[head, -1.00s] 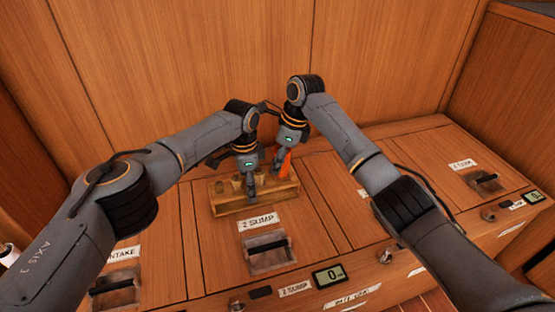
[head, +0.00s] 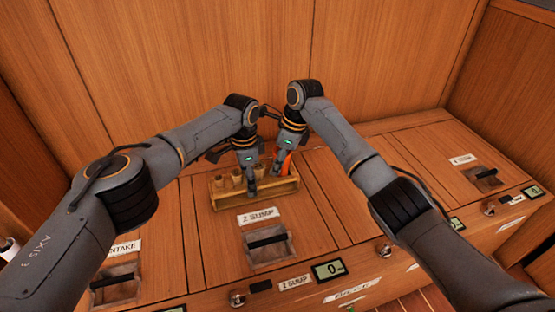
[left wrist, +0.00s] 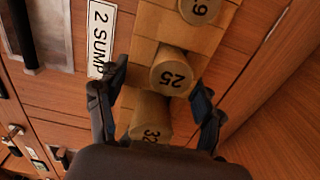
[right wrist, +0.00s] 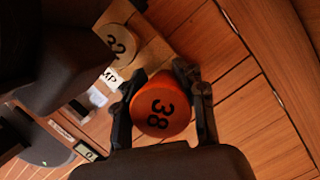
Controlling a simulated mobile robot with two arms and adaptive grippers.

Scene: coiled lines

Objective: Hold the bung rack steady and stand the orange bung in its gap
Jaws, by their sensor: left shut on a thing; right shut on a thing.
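The wooden bung rack (head: 226,203) lies on the bench top behind the 2 SUMP label. My left gripper (left wrist: 155,92) is shut on the rack, its fingers on either side around bung 25 (left wrist: 173,74) and bung 32 (left wrist: 150,120). In the head view, my left gripper (head: 251,186) hides part of the rack. My right gripper (right wrist: 163,95) is shut on the orange bung (right wrist: 165,112), marked 38. In the head view, the orange bung (head: 282,158) is at the rack's right end. Its lower end is hidden, so I cannot tell whether it is seated.
Another bung (left wrist: 204,8), its number partly cut off, stands farther along the rack. A recessed handle (head: 267,247) is in front of the rack. The wooden back wall (head: 210,60) rises close behind. The bench top right of the rack is clear.

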